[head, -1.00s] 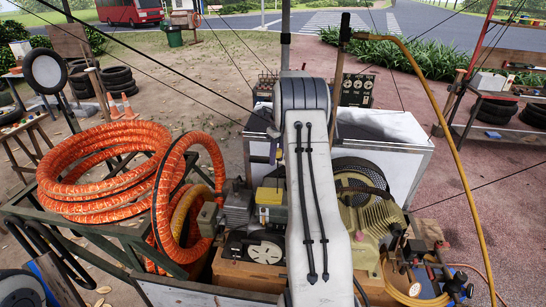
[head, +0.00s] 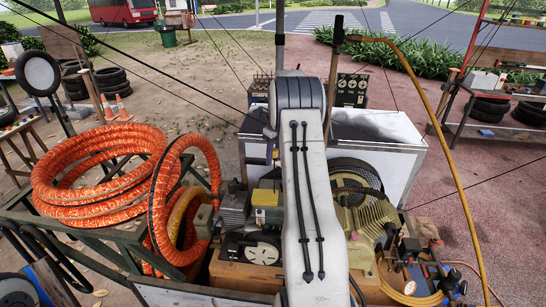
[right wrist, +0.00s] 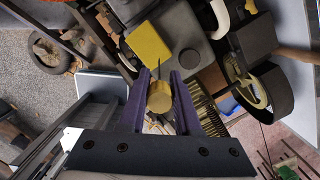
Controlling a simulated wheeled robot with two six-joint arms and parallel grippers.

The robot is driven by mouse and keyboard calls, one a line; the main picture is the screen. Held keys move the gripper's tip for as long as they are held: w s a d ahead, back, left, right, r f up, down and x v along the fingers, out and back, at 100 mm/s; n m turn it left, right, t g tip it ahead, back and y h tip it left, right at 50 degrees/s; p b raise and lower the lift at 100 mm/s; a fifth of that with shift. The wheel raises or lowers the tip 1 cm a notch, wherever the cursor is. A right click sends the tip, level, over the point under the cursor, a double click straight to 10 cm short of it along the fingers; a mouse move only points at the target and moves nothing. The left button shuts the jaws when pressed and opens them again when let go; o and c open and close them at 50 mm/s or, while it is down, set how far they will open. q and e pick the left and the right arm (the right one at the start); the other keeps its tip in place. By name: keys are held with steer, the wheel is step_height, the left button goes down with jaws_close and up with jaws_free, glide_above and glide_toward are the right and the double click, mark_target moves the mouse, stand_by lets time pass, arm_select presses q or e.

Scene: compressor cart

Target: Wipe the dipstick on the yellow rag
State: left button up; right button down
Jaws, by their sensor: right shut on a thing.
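The yellow rag (head: 265,197) appears as a small folded yellow patch among the machine parts on the cart. In the right wrist view the rag (right wrist: 150,43) lies beside a dark grey box-like part, just beyond the fingertips. My right gripper (right wrist: 160,85) has purple fingers shut on the dipstick's round brass-coloured cap (right wrist: 159,98). A thin dark rod shows beyond the cap, pointing toward the rag; whether it touches is unclear. My left gripper is not in view.
A finned, olive compressor (head: 368,220) stands right of my arm. A tall yellow hose (head: 440,120) rises at the right. A white panelled box (head: 380,130) stands behind the machinery.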

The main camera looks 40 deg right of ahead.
stand_by(0.3)
steer(key=shift+r+p, duration=0.75)
steer(key=shift+r, duration=2.25)
